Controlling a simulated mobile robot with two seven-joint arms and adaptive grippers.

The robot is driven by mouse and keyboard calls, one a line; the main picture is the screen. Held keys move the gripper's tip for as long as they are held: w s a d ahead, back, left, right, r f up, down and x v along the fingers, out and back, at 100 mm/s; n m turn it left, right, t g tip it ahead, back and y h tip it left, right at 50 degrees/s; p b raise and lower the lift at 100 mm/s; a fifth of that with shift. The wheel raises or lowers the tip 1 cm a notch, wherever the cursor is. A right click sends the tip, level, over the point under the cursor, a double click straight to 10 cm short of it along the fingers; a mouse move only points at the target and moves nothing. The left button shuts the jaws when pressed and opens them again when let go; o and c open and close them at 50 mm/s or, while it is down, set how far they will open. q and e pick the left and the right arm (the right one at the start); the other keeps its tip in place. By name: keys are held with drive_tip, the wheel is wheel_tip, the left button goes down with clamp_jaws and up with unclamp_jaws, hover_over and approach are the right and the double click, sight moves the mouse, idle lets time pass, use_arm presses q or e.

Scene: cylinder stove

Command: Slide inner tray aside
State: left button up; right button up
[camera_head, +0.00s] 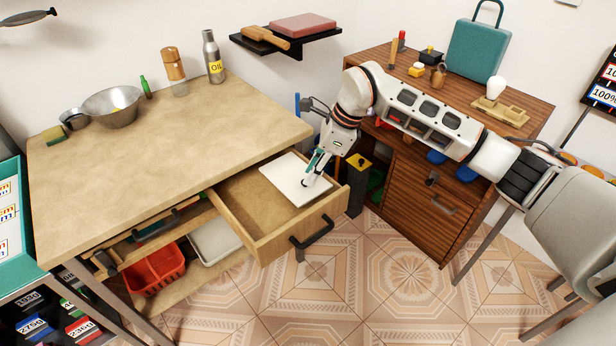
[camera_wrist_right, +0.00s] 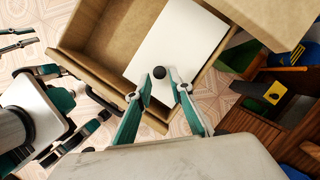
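The inner tray (camera_head: 288,178) is a flat white panel lying in the pulled-out wooden drawer (camera_head: 257,203), against its far right part in the head view. In the right wrist view the tray (camera_wrist_right: 178,42) carries a small dark round knob (camera_wrist_right: 159,73). My right gripper (camera_head: 312,178) is over the tray. Its fingertips (camera_wrist_right: 165,86) are apart on either side of the knob, with a visible gap, so it looks open. Teal and white parts at the left of the right wrist view look like my left gripper (camera_wrist_right: 98,100), fingers spread, away from the tray.
Left of the tray the drawer floor (camera_head: 245,205) is bare. The drawer's front has a dark handle (camera_head: 312,232). The wooden cabinet (camera_head: 430,195) stands close on the right. A red basket (camera_head: 155,270) and a white bin (camera_head: 215,240) sit below the worktop (camera_head: 170,150).

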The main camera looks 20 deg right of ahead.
drive_tip(key=shift+x, duration=1.05)
drive_tip(key=shift+a, duration=0.1)
clamp_jaws()
drive_tip(key=shift+a, duration=0.1)
